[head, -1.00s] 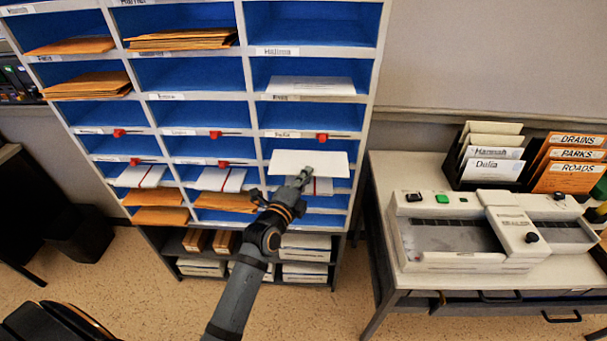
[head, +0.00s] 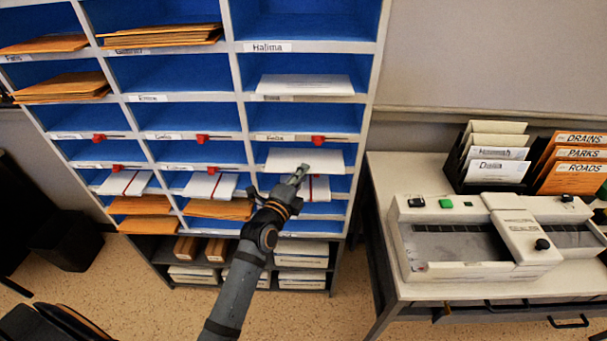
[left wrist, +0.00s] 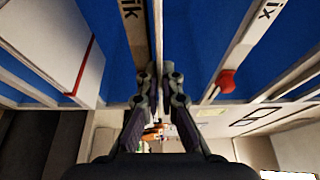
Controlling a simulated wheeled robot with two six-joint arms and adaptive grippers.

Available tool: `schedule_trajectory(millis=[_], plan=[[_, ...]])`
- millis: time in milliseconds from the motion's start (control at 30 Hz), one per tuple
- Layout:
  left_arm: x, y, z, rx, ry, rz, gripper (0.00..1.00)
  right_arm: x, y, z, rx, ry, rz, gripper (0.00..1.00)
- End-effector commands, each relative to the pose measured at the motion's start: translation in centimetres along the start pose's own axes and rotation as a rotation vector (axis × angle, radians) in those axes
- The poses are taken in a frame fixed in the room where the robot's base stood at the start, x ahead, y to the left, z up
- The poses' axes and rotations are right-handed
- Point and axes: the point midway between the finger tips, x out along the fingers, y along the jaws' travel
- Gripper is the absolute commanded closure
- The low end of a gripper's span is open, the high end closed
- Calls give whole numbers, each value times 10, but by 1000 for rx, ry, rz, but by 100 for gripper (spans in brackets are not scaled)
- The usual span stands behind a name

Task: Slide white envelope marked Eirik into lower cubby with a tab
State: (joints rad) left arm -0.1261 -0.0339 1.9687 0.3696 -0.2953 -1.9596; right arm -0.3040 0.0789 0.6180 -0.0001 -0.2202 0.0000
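A white envelope (head: 303,158) lies flat and level at the right column of the blue-lined pigeonhole rack (head: 368,60). My left gripper (head: 302,172) is shut on its near edge. In the left wrist view the fingers (left wrist: 158,85) pinch the envelope, seen edge-on as a thin strip (left wrist: 158,40). It lies between a strip ending "ik" (left wrist: 131,20) and one ending "ix" (left wrist: 268,12). A red tab (left wrist: 227,80) shows on the "ix" side. How deep the envelope reaches is unclear. My right gripper is not in view.
White bundles with red bands (head: 210,186) and orange envelopes (head: 219,209) fill lower cubbies. Red tabs (head: 202,140) sit along two shelf edges. A desk (head: 400,172) at right holds a grey machine (head: 470,240) and envelope holders (head: 497,160).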

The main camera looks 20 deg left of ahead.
Motion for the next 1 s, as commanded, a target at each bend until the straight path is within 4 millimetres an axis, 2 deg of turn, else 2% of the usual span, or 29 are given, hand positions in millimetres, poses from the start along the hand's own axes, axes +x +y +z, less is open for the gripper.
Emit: schedule_trajectory(millis=[267,300,500,700,900,1000], plan=[[1,0,1,0,-1,-1,100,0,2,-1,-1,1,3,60],[1,0,1,0,-1,-1,92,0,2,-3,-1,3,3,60],[0,0,1,0,-1,-1,68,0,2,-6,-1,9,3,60],[0,0,1,0,-1,-1,68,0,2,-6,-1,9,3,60],[0,0,0,0,-1,0,43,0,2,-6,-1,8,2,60],[0,0,0,0,-1,0,43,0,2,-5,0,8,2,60]])
